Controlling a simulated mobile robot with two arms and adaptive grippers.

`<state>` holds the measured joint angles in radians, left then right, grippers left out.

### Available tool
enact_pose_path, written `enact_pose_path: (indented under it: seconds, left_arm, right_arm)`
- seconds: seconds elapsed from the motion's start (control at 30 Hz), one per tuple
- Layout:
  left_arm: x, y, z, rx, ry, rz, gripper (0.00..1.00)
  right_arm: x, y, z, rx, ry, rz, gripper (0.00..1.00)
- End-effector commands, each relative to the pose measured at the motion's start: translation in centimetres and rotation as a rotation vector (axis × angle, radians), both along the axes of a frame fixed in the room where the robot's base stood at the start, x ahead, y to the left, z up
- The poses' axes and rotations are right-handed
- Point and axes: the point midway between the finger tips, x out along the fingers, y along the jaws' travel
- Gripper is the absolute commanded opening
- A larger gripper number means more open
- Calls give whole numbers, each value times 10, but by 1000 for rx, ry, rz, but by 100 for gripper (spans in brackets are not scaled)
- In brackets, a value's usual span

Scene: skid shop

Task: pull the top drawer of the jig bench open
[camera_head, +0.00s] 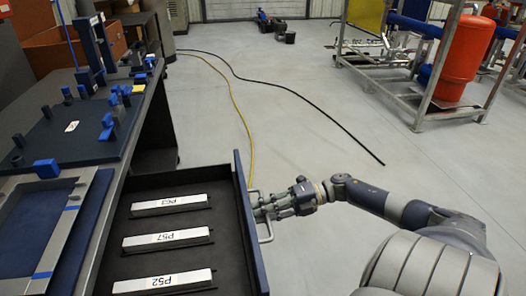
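The jig bench (128,127) runs along the left, with its top drawer (244,225) pulled out to the right. Inside the drawer lie three pale labelled bars: one at the far end (170,204), one marked P57 (166,238) in the middle and one marked P52 (163,281) nearest me. A metal bow handle (267,230) sits on the outside of the drawer front. My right gripper (264,207) reaches in from the right with its fingers at the handle and appears shut on it; the fingertips are partly hidden. My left gripper is not in view.
Blue jig plates (75,135) and small blocks cover the bench top. A yellow hose and a black cable (300,102) lie on the floor beyond the drawer. A metal skid frame with a red tank (465,58) stands at the upper right.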

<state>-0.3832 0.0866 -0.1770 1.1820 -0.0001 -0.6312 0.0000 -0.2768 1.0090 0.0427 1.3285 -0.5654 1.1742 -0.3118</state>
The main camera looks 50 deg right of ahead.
Motion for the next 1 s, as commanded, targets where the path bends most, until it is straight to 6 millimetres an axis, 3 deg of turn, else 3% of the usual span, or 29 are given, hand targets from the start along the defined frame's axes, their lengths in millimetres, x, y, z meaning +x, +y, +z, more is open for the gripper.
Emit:
enact_pose_path:
  seconds: [0.47, 1.0]
  left_arm:
    - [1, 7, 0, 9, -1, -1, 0]
    - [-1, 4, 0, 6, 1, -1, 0]
  right_arm:
    - [-5, -9, 1, -1, 1, -3, 30]
    - [-60, -89, 21, -1, 2, -1, 30]
